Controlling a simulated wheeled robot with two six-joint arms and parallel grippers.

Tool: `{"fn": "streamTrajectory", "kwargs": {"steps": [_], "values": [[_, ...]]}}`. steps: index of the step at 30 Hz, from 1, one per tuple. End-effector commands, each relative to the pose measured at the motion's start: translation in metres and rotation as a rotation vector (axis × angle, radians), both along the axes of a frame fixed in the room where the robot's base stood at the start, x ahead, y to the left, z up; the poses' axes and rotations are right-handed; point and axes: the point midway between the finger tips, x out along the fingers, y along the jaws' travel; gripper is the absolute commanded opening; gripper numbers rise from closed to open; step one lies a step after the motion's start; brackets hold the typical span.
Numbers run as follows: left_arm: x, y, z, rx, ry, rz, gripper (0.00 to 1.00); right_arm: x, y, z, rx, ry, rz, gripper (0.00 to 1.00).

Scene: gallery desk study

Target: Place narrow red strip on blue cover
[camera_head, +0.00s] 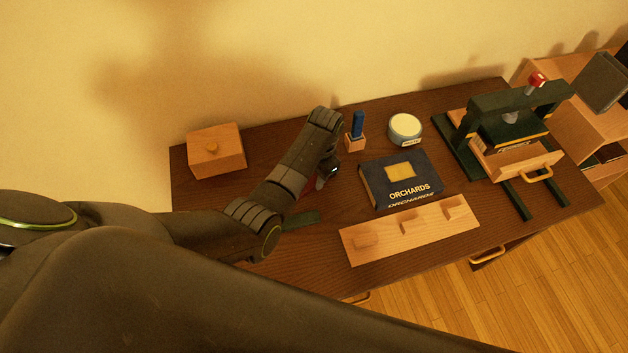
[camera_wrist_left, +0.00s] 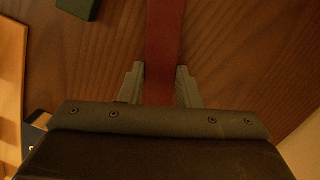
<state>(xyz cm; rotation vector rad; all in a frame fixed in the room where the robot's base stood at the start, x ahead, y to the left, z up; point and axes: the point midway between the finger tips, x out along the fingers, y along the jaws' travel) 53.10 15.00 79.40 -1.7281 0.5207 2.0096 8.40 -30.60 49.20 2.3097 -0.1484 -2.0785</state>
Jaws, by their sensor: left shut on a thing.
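The narrow red strip (camera_wrist_left: 165,35) runs up the middle of the left wrist view, flat-looking above the dark wood. My left gripper (camera_wrist_left: 160,84) is shut on its near end, with a finger on each side. In the head view my left gripper (camera_head: 327,174) is low over the desk, left of the blue cover (camera_head: 402,180), and the strip is mostly hidden by my arm. The blue cover lies flat, with a yellow panel and the word ORCHARDS. A corner of it shows at the lower left of the wrist view. My right gripper is not in view.
A green strip (camera_head: 301,220) lies left of a pale wooden board (camera_head: 415,232) with several pegs. A wooden box (camera_head: 215,152), a blue-handled tool (camera_head: 357,126), a round jar (camera_head: 405,126) and a dark press (camera_head: 478,125) stand along the back.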

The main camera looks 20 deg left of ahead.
Motion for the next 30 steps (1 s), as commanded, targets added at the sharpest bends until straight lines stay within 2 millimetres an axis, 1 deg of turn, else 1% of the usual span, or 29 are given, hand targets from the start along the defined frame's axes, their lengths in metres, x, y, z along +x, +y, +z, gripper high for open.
{"fn": "streamTrajectory", "kwargs": {"steps": [1, 2, 3, 8, 11, 14, 24, 25, 28, 30], "values": [[0.000, 0.000, 0.000, 0.000, 0.000, 0.000, 0.09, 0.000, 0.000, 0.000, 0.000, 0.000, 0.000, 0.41], [0.000, 0.000, 0.000, 0.000, 0.000, 0.000, 0.05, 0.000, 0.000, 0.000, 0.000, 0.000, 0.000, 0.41], [0.000, 0.000, 0.000, 0.000, 0.000, 0.000, 0.04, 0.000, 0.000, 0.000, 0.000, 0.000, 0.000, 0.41], [0.000, 0.000, 0.001, 0.000, -0.001, 0.000, 0.04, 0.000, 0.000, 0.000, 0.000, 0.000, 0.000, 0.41], [0.001, 0.000, 0.006, 0.000, -0.002, 0.000, 0.04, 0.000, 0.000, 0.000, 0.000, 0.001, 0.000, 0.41], [0.001, 0.000, 0.019, -0.001, -0.004, 0.000, 0.04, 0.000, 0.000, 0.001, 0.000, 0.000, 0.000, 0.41], [0.001, 0.000, 0.079, -0.001, -0.004, 0.000, 0.04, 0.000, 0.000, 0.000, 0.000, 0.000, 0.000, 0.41], [0.001, 0.000, 0.085, -0.001, -0.004, 0.000, 0.04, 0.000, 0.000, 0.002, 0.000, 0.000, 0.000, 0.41], [0.001, 0.000, 0.090, 0.000, -0.002, -0.001, 0.04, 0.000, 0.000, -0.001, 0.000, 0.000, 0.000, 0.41], [0.001, 0.000, 0.095, 0.000, -0.002, 0.000, 0.04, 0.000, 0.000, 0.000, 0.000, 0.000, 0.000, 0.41]]}}
